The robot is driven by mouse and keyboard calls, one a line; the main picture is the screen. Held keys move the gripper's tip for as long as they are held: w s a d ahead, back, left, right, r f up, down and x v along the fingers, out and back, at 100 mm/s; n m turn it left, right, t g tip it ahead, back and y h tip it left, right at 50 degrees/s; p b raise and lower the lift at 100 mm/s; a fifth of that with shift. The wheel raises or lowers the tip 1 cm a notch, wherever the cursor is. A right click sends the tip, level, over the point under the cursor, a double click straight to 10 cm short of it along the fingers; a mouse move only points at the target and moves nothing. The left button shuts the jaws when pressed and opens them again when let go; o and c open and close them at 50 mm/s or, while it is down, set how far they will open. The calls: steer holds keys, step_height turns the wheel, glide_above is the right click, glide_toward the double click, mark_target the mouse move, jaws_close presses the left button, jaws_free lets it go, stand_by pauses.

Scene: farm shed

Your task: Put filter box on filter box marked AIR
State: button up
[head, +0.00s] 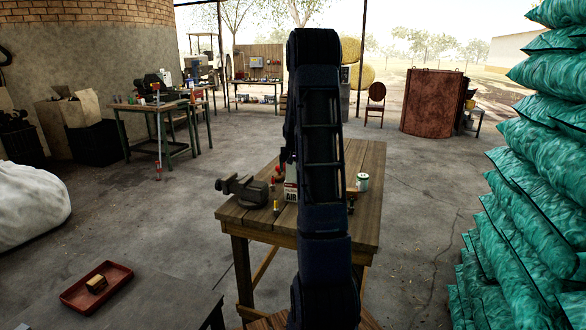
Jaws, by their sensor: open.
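A white filter box marked AIR (291,195) stands on the wooden workbench (260,216), just left of my upright arm. The arm covers its right side. A second filter box cannot be clearly made out. A small tan and dark box (96,284) lies in a red tray (75,297) at the lower left, but its label cannot be read. My arm rises through the middle of the head view. A dark part of it shows at its left edge above the bench, but my gripper's fingers are hidden behind the arm.
A vise (243,190) sits on the bench's left edge. A red-topped item (278,173) and a small yellow item (276,206) stand near the AIR box. A white and green can (362,181) stands right of my arm. Green sacks (530,200) are stacked at right.

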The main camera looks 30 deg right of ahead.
steer(key=shift+r, duration=0.1)
steer(key=v, duration=1.2)
steer(key=s+a+r+n, duration=0.1)
steer(key=s+a+r, duration=0.4)
steer(key=s+a, duration=0.35)
steer(key=s+a+n, duration=0.1)
steer(key=s+a, duration=0.4)
steer(key=s, duration=0.5)
steer(key=s+a+n+y, duration=0.1)
steer(key=s+a, duration=0.3)
steer(key=s, duration=0.6)
steer(key=s+a+n, duration=0.1)
steer(key=s+a, duration=0.4)
steer(key=s, duration=0.5)
steer(key=shift+s+a+y, duration=0.3)
steer(key=shift+y, duration=0.1)
steer(key=shift+f, duration=0.1)
stand_by(2.4)
